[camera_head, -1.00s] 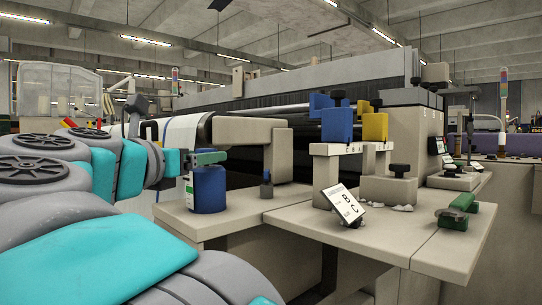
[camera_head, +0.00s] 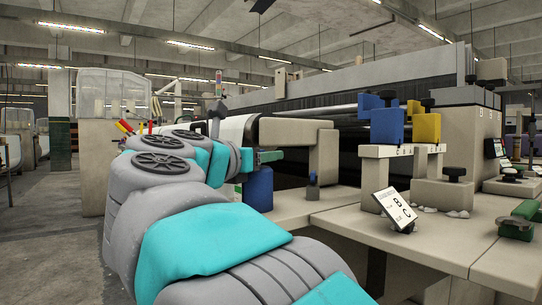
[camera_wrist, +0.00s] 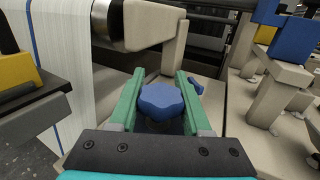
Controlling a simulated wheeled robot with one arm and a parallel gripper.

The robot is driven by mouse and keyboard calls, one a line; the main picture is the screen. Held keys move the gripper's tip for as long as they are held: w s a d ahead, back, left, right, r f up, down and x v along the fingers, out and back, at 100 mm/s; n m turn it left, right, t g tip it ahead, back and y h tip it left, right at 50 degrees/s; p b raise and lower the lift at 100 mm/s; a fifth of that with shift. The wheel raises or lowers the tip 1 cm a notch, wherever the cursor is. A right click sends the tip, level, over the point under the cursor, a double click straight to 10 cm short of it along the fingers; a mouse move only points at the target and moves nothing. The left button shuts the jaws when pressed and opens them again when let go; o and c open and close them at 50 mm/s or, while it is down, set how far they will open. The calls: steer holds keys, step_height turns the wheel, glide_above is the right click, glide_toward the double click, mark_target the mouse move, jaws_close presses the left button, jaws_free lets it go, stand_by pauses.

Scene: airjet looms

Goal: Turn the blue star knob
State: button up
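In the wrist view a blue lobed, star-shaped knob (camera_wrist: 163,101) lies between the two green fingers of my gripper (camera_wrist: 163,82). The fingers stand apart, one on each side of it, with little room left; I cannot tell whether they touch it. In the head view a green finger of my gripper (camera_head: 270,156) shows just above a blue cylindrical body (camera_head: 259,188) on the beige machine ledge, which seems to be the same thing. My arm hides its left side. A smaller blue piece (camera_head: 313,187) stands to its right, beyond the right finger in the wrist view (camera_wrist: 195,86).
The beige ledge (camera_head: 345,226) carries a tilted white B/C card (camera_head: 396,209), a black knob on a block (camera_head: 455,174) and a green part (camera_head: 517,222). Blue (camera_head: 387,126) and yellow (camera_head: 426,127) blocks stand behind. A roller with white cloth (camera_head: 236,130) is close to my gripper.

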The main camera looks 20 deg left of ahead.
jaws_close()
steer(key=shift+y, duration=0.5)
